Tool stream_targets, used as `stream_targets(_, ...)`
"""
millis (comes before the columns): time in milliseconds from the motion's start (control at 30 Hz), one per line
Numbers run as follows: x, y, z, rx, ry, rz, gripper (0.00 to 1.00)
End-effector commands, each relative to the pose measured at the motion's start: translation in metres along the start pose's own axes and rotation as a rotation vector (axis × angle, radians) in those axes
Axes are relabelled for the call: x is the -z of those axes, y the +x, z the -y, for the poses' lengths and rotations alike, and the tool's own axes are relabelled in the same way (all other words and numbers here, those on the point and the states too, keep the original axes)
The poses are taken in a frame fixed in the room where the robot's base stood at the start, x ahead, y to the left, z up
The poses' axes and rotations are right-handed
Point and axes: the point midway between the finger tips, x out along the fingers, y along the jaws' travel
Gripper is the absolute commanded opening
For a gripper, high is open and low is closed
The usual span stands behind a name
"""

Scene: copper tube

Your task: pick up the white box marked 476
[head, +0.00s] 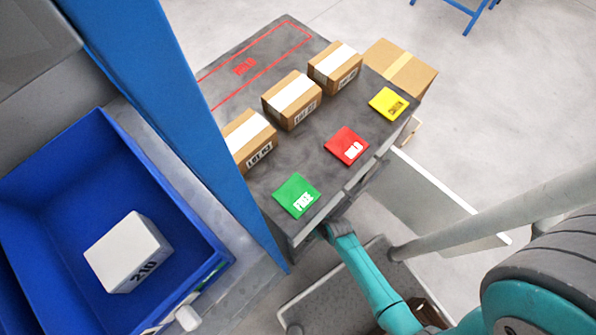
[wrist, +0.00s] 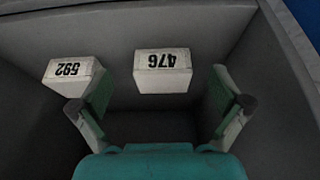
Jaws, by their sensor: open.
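The white box marked 476 (wrist: 162,72) is in the wrist view, upper middle, inside a dark grey space. Its number shows upside down. My gripper (wrist: 160,97) is open, one finger on each side of the picture. The box shows ahead, between the fingers' lines, with nothing held and a gap on either side. In the head view my teal arm reaches toward the grey table's near edge. The gripper and box 476 are hidden there.
A second white box marked 592 (wrist: 70,70) stands left of it, partly behind my left finger. Grey walls (wrist: 235,50) enclose both. A white box marked 210 (head: 128,250) lies in a blue bin (head: 190,215). The grey table (head: 330,185) holds cartons and coloured cards.

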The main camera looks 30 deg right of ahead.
Motion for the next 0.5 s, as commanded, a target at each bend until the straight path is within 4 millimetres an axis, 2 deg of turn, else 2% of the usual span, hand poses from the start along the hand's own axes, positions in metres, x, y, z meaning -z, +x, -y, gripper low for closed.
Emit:
stream_targets(100,0.023,0.009,0.0,0.0,-0.005,-0.001,1.0)
stream_targets(233,0.042,0.017,0.0,0.001,-0.002,-0.001,1.0)
stream_targets(500,0.058,0.024,0.0,0.0,0.0,0.001,1.0)
